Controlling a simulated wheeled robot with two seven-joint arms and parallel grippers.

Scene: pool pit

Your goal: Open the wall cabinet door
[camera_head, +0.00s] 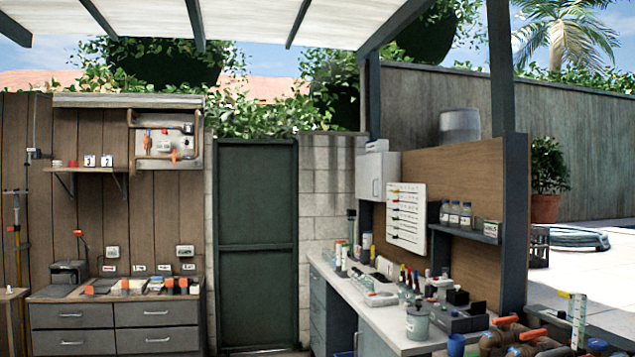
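A small light grey wall cabinet (371,178) hangs on the left end of the brown wooden panel, above the white counter. Its door looks shut, and a small dark handle seems to show on the door's front, too small to make out well. A pale box-like item lies on top of the cabinet. Neither of my grippers is in view.
A white counter (398,322) with bottles, tools and bins runs below the cabinet. A chart board (407,216) and a shelf with bottles (464,230) are to its right. Orange-handled pipes (515,335) fill the lower right. A dark green door (257,243) stands left.

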